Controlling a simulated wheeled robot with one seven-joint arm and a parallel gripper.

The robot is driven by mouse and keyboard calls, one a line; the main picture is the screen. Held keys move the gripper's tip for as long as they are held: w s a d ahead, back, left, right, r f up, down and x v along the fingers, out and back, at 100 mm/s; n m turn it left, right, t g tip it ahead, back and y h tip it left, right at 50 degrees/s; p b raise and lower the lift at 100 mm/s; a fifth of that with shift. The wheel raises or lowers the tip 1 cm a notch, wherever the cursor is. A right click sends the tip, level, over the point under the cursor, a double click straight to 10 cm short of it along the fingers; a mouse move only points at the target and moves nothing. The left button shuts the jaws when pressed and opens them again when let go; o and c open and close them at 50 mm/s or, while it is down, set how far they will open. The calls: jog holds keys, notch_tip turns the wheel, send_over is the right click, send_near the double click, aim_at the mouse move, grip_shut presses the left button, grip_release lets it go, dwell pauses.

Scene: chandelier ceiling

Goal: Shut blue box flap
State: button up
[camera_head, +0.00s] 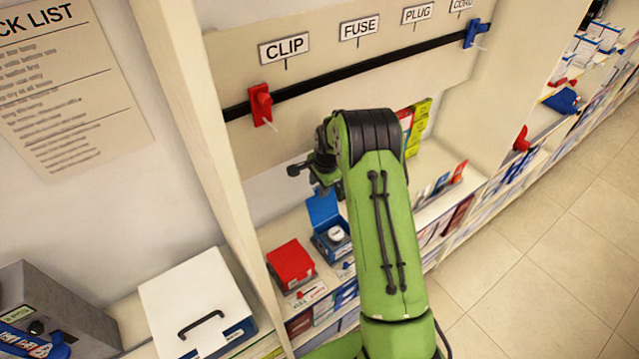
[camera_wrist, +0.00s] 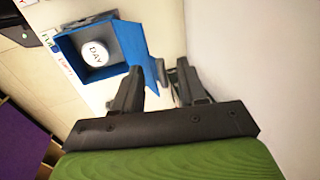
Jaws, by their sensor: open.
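A blue box (camera_head: 326,245) stands on the shelf beneath the label rail, and its flap (camera_head: 322,207) is raised at the back. A round white item lies inside it. In the wrist view the blue box (camera_wrist: 72,48) is open, with a white piece marked DAY (camera_wrist: 96,54) inside. The blue flap (camera_wrist: 136,50) stands up along the side nearest my gripper. My gripper (camera_wrist: 172,72) is open and empty, with its fingers beside the flap's outer side; I cannot tell whether they touch it. In the head view my gripper (camera_head: 298,168) is above and behind the box, partly hidden by my arm.
A closed red box (camera_head: 291,264) sits left of the blue box. A white case (camera_head: 198,303) with a black handle is further left, past an upright panel (camera_head: 190,120). A red clip (camera_head: 261,104) hangs on the black rail above. Coloured packets stand on the shelf to the right.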

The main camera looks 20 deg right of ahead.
grip_shut()
dwell(0.5)
